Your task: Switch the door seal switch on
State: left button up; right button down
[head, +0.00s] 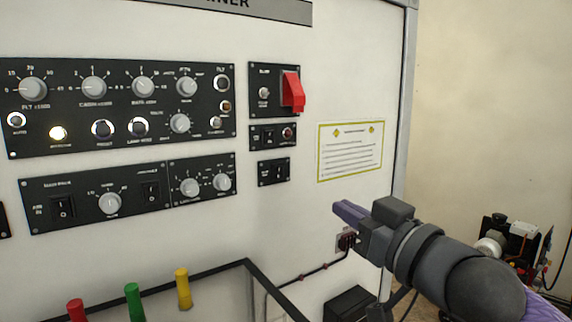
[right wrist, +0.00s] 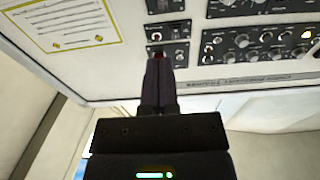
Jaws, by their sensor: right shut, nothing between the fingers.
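Two small black rocker panels sit on the white wall panel. The upper one (head: 272,136) has a rocker and a round red lamp; the lower one (head: 273,172) has a single rocker. Their labels are too small to read, so I cannot tell which is the door seal switch, nor its position. They also show upside down in the right wrist view, the lamp panel (right wrist: 168,31) beyond my fingers. My right gripper (head: 349,211) is shut and empty, to the right of and below both panels, apart from them in the head view. My left gripper is out of view.
A red guarded switch (head: 292,92) is above the rocker panels. Knob panels (head: 120,105) fill the left. A notice (head: 350,150) hangs right of the switches. Red, green and yellow handles (head: 133,300) stand low at left. A black connector (head: 347,240) is near my right gripper.

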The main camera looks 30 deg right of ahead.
aim_at(280, 169)
jog(key=shift+s+a+r, duration=0.1)
jog(key=shift+a+r, duration=0.05)
jog(key=w+p, duration=0.2)
jog(key=w, duration=0.2)
jog(key=w+a+r+p, duration=0.1)
jog(key=w+p, duration=0.1)
jog(key=w, duration=0.2)
jog(key=w+r+p, duration=0.1)
jog(key=w+p, duration=0.2)
jog(key=w, duration=0.2)
jog(key=shift+a, duration=0.4)
jog(key=shift+w+f, duration=0.15)
jog(key=shift+w, duration=0.25)
